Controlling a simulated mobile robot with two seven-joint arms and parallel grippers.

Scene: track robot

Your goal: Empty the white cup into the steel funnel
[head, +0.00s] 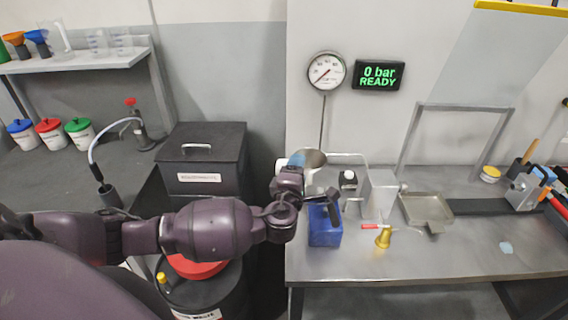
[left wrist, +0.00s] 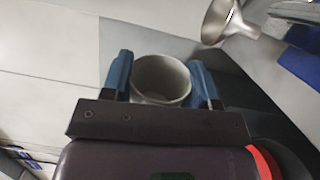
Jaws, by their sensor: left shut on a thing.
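The white cup (left wrist: 160,78) sits between the two blue-padded fingers of my left gripper (left wrist: 162,85), which is shut on it. The cup's round mouth and grey inside show in the left wrist view; I cannot make out its contents. In the head view the cup (head: 281,168) is mostly hidden behind my left gripper (head: 294,166). The steel funnel (head: 314,157) is just beyond and right of the gripper, partly covered by it. In the left wrist view the funnel (left wrist: 220,22) is apart from the cup, to its upper right. My right gripper is not in view.
A blue box (head: 324,228), a brass-coloured piece (head: 384,238) and a metal tray (head: 427,208) are on the steel bench (head: 460,255). A black lidded bin (head: 205,160) stands left of the bench.

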